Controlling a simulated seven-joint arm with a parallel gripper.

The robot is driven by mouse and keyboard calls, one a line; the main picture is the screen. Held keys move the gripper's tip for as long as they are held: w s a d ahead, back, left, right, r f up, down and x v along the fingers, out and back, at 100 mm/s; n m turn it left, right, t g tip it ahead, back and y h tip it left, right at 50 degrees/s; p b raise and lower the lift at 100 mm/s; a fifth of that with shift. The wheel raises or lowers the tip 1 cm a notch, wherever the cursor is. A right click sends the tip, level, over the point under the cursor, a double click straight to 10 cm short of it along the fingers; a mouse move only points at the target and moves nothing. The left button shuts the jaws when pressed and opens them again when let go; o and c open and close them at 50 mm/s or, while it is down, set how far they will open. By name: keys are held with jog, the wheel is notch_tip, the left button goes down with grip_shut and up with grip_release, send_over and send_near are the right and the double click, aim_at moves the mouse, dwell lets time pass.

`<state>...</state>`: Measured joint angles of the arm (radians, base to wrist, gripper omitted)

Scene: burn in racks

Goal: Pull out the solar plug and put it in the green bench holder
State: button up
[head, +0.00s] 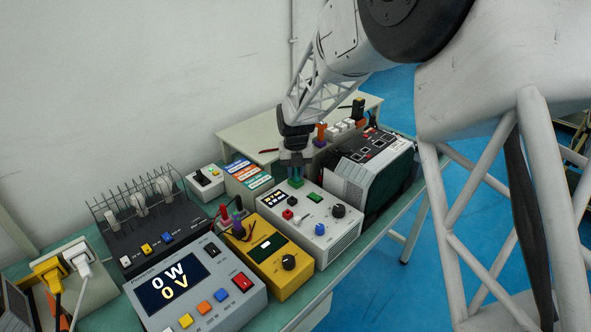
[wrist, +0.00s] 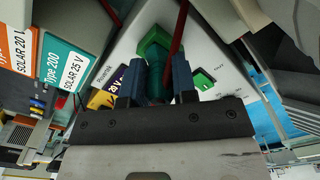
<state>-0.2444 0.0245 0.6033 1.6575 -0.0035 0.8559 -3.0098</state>
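My gripper (head: 294,168) points down over the white instrument (head: 335,245). Its two blue fingers (wrist: 156,80) straddle a dark teal plug body (wrist: 156,76) in the wrist view. Whether they touch it is unclear. A green square block (wrist: 155,42) on the instrument's top lies just beyond the fingertips. The block shows below the fingers in the head view (head: 296,183). The plug's lower end is hidden, so I cannot tell whether it is seated in the block. A red cable (wrist: 180,28) passes close to the plug.
A yellow meter (head: 272,260) and a grey power meter (head: 195,290) stand left of the instrument; a dark-sided unit (head: 368,165) stands right. An orange block (head: 320,132) stands at the back.

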jog(key=o, duration=0.4)
jog(key=shift+r, duration=0.1)
jog(key=shift+r, duration=3.85)
